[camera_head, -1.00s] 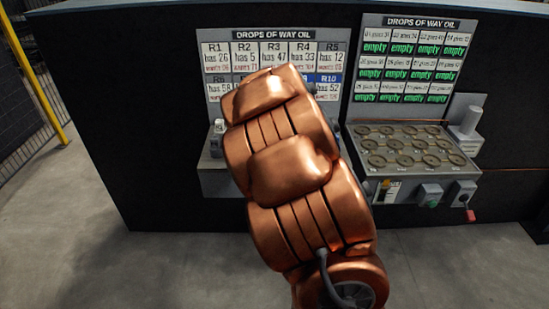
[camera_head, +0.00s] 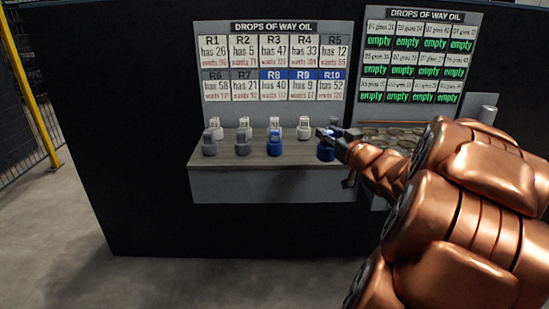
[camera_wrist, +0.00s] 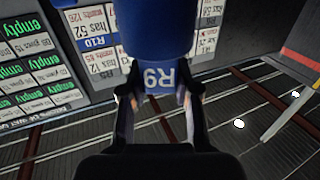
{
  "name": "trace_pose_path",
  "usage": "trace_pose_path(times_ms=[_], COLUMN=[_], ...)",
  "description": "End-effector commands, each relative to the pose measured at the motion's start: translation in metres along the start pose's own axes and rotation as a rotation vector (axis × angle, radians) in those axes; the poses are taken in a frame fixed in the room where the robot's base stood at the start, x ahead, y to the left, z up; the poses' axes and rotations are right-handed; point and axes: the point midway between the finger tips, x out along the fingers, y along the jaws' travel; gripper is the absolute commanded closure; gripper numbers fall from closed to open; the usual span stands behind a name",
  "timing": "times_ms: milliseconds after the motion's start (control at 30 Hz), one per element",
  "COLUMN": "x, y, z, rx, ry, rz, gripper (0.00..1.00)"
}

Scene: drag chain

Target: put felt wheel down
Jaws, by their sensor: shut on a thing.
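I can make out no felt wheel in these views. My gripper (camera_wrist: 160,105) is shut on a blue bottle-like container (camera_wrist: 158,35), with a finger on each side of its R9 label. The label reads upside down in the wrist view. In the head view my gripper (camera_head: 338,134) is at the right end of the grey shelf (camera_head: 270,182). A blue container (camera_head: 326,152) shows just below the gripper there; I cannot tell whether it is the held one or another. My fingers and arm partly cover this spot.
Another blue container (camera_head: 274,143) stands mid-shelf, with grey ones (camera_head: 209,144) to its left and white-topped ones (camera_head: 304,127) behind. A board of R labels (camera_head: 274,68) rises behind. An "empty" board (camera_head: 415,58) stands right, above a tray partly hidden by my arm.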

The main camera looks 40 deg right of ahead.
Motion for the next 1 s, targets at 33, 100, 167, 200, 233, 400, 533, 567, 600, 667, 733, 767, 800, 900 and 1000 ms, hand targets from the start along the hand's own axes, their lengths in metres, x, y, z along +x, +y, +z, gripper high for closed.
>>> trace_pose_path(times_ms=[33, 100, 167, 200, 233, 400, 533, 567, 600, 667, 733, 767, 800, 900, 1000], x=[-0.005, -0.009, -0.009, -0.007, -0.005, 0.021, 0.046, 0.052, 0.061, 0.073, 0.087, 0.093, 0.101, 0.119, 0.131], y=[0.003, 0.004, 0.004, 0.005, 0.005, 0.006, 0.010, 0.011, 0.012, 0.013, 0.016, 0.016, 0.017, 0.020, 0.022], z=[0.006, 0.007, 0.007, 0.008, 0.008, 0.012, 0.013, 0.015, 0.017, 0.018, 0.017, 0.018, 0.020, 0.021, 0.022], rx=[-0.002, -0.002, -0.001, 0.000, -0.001, 0.001, -0.001, -0.002, -0.001, 0.000, -0.003, -0.002, -0.001, -0.002, -0.002], ry=[0.002, 0.001, 0.001, 0.001, 0.001, 0.001, 0.001, 0.000, -0.002, -0.002, 0.001, 0.001, 0.000, -0.001, -0.002], rz=[0.003, 0.001, 0.000, -0.001, -0.001, -0.006, -0.005, -0.004, -0.005, -0.005, -0.004, -0.005, -0.005, -0.002, -0.002], gripper=[1.00, 1.00, 1.00, 1.00, 1.00, 1.00, 1.00, 1.00, 1.00, 1.00, 1.00, 1.00, 1.00, 1.00, 1.00])
